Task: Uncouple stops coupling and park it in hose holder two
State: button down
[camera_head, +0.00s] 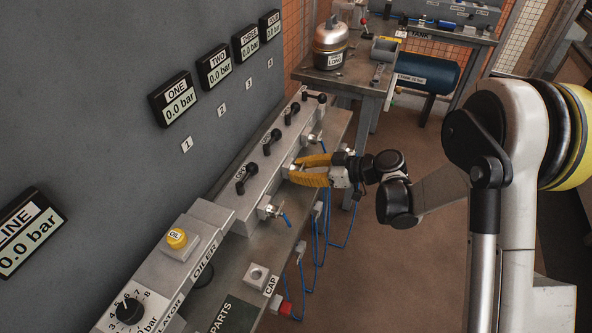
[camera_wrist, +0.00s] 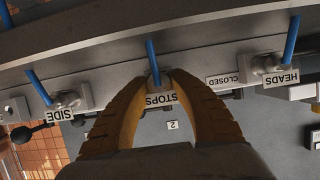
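The stops coupling (camera_wrist: 155,79) is at the manifold behind a label reading STOPS, with its blue hose (camera_wrist: 152,50) attached. My gripper (camera_head: 294,169) is at the manifold front in the head view, its yellow fingers hiding the coupling there. In the wrist view my gripper (camera_wrist: 160,76) has one fingertip on each side of the coupling. I cannot tell whether the fingers press on it. Small grey fittings (camera_head: 318,209) sit along the bench's front edge with blue hoses below; I cannot read which is hose holder two.
The HEADS coupling (camera_wrist: 267,65) and SIDE coupling (camera_wrist: 67,99) flank the stops coupling, each with a blue hose. Black valve levers (camera_head: 271,139) stand on the manifold (camera_head: 240,205). A CAP block (camera_head: 258,276) lies on the bench. The floor (camera_head: 400,270) in front is clear.

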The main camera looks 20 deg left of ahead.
jog(key=shift+d, duration=0.1)
jog(key=shift+s+d, duration=0.2)
jog(key=shift+d, duration=2.7)
